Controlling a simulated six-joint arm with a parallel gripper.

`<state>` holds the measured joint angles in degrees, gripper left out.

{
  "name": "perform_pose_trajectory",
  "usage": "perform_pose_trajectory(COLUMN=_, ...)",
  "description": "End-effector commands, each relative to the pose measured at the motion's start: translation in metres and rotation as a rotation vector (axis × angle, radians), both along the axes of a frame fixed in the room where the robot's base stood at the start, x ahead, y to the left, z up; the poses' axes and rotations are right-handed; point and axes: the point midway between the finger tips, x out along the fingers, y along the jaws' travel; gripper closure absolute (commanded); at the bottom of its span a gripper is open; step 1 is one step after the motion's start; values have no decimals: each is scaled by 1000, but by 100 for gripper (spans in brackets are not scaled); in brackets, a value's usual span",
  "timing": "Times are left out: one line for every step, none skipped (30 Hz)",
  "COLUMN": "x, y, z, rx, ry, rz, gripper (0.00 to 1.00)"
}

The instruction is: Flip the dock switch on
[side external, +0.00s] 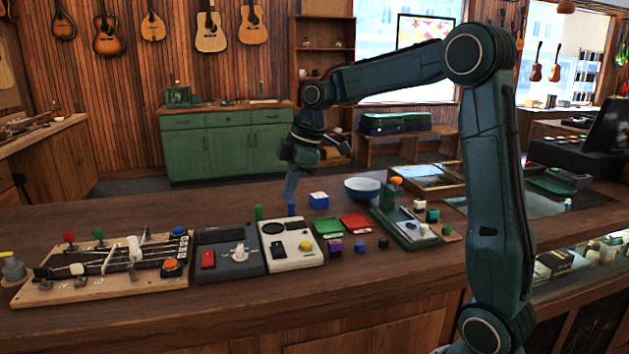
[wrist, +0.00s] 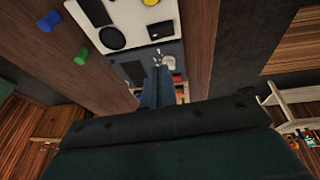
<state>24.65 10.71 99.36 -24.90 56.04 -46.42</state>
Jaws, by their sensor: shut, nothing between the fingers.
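My gripper (side external: 289,194) points down, shut and empty, above the counter behind the boxes. In the wrist view its fingers (wrist: 157,86) lie in front of the dark grey box. That dark grey box (side external: 230,236) carries a red switch (side external: 208,259) and a silver-white knob (side external: 238,250); the knob also shows in the wrist view (wrist: 167,57).
A wooden board (side external: 40,291) with levers and buttons lies left. Green (side external: 258,212) and blue (side external: 291,208) pegs stand behind the boxes. A blue-white box (side external: 319,200), bowl (side external: 362,188), green and red trays, small blocks and a green stand (side external: 405,232) are right.

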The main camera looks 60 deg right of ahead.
Motion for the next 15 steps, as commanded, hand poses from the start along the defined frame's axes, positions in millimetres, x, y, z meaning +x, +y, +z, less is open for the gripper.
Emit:
perform_pose_trajectory(x=1, y=1, z=-6, rx=1, ry=2, rz=0, gripper=100)
perform_pose_trajectory(x=2, y=2, z=-10, rx=0, ry=3, rz=2, gripper=100)
perform_pose_trajectory(x=4, y=3, z=-15, rx=1, ry=3, rz=2, gripper=100)
perform_pose_trajectory(x=5, y=3, z=-19, rx=1, ry=2, rz=0, gripper=100)
perform_pose_trajectory(x=6, y=3, z=-23, rx=1, ry=4, rz=0, gripper=100)
perform_pose_trajectory(x=7, y=4, z=-29, rx=1, ry=3, rz=1, gripper=100)
perform_pose_trajectory(x=9, y=5, z=-34, rx=0, ry=5, rz=2, gripper=100)
perform_pose_trajectory(x=10, y=6, z=-38, rx=0, ry=3, rz=2, gripper=100)
perform_pose_trajectory(x=12, y=6, z=-44, rx=1, ry=3, rz=1, gripper=100)
perform_pose_trajectory(x=13, y=7, z=-48, rx=1, ry=4, rz=1, gripper=100)
perform_pose_trajectory(x=14, y=8, z=-53, rx=1, ry=4, rz=1, gripper=100)
perform_pose_trajectory(x=15, y=8, z=-59, rx=0, ry=4, rz=1, gripper=100)
perform_pose_trajectory(x=17, y=9, z=-63, rx=0, ry=3, rz=0, gripper=100)
perform_pose_trajectory(x=19, y=9, z=-67, rx=1, ry=3, rz=1, gripper=100)
perform_pose_trajectory(x=20, y=10, z=-73, rx=0, ry=3, rz=2, gripper=100)
